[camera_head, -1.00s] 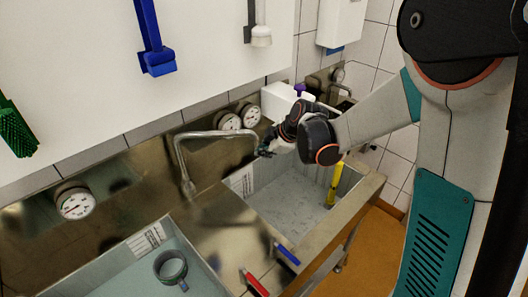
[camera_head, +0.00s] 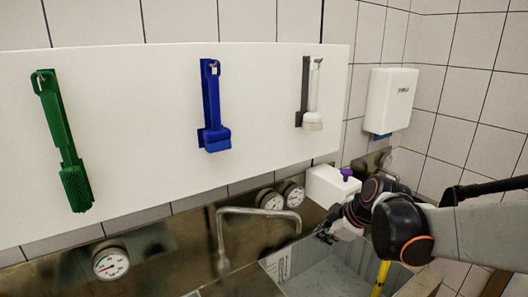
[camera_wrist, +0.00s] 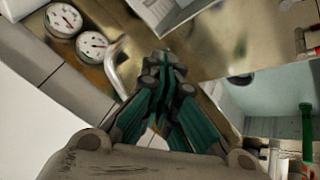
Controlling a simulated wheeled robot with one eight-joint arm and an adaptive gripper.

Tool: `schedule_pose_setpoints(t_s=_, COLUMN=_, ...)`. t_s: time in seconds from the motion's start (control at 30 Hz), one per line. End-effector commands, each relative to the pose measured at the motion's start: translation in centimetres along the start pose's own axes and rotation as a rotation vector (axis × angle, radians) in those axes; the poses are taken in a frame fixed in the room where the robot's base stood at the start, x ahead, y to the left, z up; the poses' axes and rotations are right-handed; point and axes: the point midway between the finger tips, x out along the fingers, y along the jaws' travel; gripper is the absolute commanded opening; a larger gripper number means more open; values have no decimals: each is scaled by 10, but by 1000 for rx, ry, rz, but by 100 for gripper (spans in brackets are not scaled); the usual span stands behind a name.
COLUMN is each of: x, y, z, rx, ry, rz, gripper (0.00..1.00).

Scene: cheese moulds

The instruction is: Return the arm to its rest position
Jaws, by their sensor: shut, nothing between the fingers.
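My gripper (camera_head: 325,233) is at the right of the head view, just right of the curved tap's outlet (camera_head: 298,226) and in front of a white box with a purple top (camera_head: 332,186). In the wrist view my gripper (camera_wrist: 168,66) shows its teal and dark fingers closed together, with nothing between them. My arm reaches in from the right edge of the head view. Part of a sink basin (camera_head: 330,279) lies below the gripper.
Green (camera_head: 68,145), blue (camera_head: 211,110) and white (camera_head: 312,95) brushes hang on the white wall board. Round gauges (camera_head: 111,263) sit on the steel splashback. A yellow handle (camera_head: 380,277) stands at the basin. A green-handled tool (camera_wrist: 307,130) shows in the wrist view.

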Motion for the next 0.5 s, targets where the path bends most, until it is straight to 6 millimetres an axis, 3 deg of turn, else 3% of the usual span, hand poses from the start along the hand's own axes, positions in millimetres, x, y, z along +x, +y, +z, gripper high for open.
schedule_pose_setpoints(t_s=0.03, x=-2, y=-15, z=6, rx=53, ry=-14, rz=8, gripper=0)
schedule_pose_setpoints(t_s=0.5, x=-42, y=-123, z=60, rx=627, ry=-106, rz=144, gripper=0)
